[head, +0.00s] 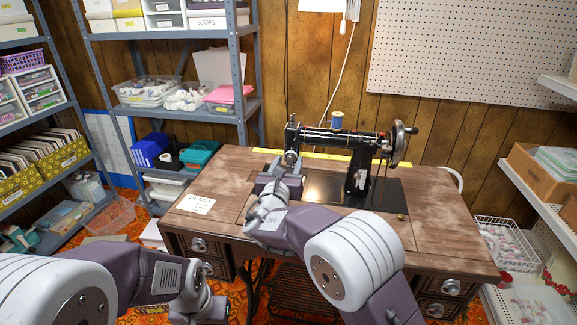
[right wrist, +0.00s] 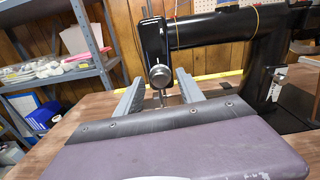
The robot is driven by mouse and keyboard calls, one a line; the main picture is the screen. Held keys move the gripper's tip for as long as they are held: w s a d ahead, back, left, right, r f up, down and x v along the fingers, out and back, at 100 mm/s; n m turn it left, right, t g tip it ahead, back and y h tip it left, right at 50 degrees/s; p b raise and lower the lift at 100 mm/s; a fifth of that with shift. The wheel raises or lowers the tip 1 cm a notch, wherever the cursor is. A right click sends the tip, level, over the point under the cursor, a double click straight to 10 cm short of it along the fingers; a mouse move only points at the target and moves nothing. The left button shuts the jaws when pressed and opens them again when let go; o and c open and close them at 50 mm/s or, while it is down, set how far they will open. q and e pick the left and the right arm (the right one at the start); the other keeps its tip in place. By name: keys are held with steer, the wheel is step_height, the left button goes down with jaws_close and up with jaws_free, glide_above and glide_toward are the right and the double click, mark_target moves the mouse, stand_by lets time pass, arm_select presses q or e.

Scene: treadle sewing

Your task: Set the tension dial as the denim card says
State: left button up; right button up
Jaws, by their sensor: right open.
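The black sewing machine (head: 362,150) stands on the wooden treadle table. Its round silver tension dial (right wrist: 162,76) is on the front of the machine's head end; it also shows small in the head view (head: 291,157). My right gripper (right wrist: 160,82) is open, its two grey fingers either side of the dial in the picture, with a gap on each side. In the head view my right gripper (head: 285,170) is just in front of the machine's head. The white denim card (head: 197,204) lies flat on the table's left; its smaller writing is unreadable.
The wooden table (head: 440,231) is mostly clear. A yellow ruler strip (head: 320,156) runs along its back edge. A blue thread spool (head: 337,120) sits on the machine. Metal shelves (head: 245,60) stand at the left, a white shelf (head: 540,205) at the right.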

steer(key=shift+w, duration=0.1)
steer(key=shift+c, duration=0.4)
jaws_close()
steer(key=shift+f+m+b, duration=0.15)
steer(key=shift+m+b, duration=0.35)
steer(key=shift+b, duration=0.25)
steer(key=m+b, duration=0.8)
steer(key=b, duration=0.3)
steer(key=shift+f, duration=0.15)
steer(key=shift+r+m+b, duration=0.2)
steer(key=shift+m+b, duration=1.2)
steer(key=shift+m, duration=0.1)
